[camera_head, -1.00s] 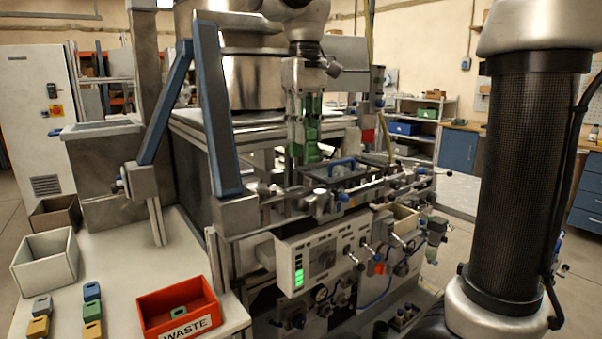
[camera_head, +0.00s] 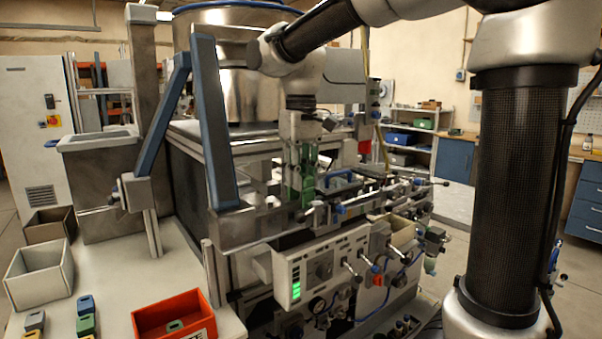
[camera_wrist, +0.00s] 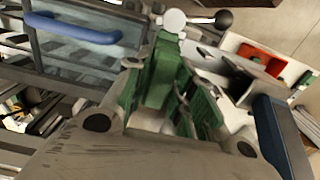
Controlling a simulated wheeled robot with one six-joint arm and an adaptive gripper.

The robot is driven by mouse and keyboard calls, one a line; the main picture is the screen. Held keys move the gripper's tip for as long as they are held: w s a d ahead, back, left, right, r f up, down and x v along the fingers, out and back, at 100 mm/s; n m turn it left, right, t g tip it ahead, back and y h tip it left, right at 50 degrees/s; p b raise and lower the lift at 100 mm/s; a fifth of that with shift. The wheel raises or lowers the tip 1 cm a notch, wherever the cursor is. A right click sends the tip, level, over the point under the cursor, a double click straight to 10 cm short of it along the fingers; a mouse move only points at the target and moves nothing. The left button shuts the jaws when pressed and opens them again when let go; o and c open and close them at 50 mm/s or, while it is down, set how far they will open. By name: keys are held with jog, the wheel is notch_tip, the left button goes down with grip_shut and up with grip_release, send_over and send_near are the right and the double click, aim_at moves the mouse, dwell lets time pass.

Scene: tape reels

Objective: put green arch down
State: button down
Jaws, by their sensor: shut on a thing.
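My gripper (camera_head: 306,178) hangs pointing down at the front of the machine, beside its glass-lidded tray. Its fingers have green pads. In the wrist view, my gripper (camera_wrist: 160,98) is shut on the green arch (camera_wrist: 158,72), which shows as a green block between and beyond the fingers. In the head view, the arch is hard to tell from the green fingers. I cannot tell whether the arch touches anything beneath it.
The blue-handled glass lid (camera_wrist: 75,45) is close beside my gripper. Knobs and levers line the machine front above a control box (camera_head: 322,262). At left, a white table (camera_head: 110,270) holds a red bin (camera_head: 172,312), a grey bin (camera_head: 40,275) and several small coloured blocks.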

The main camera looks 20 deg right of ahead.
jog(key=shift+f, duration=0.25)
jog(key=c, duration=1.2)
grip_release()
notch_tip(320, 180, up, 13)
jog(key=s+d+f+m+t, duration=0.3)
jog(key=s+d+f+t, duration=0.1)
jog(key=s+d+f, duration=1.1)
jog(key=s+f, duration=0.4)
jog(key=shift+m, duration=0.3)
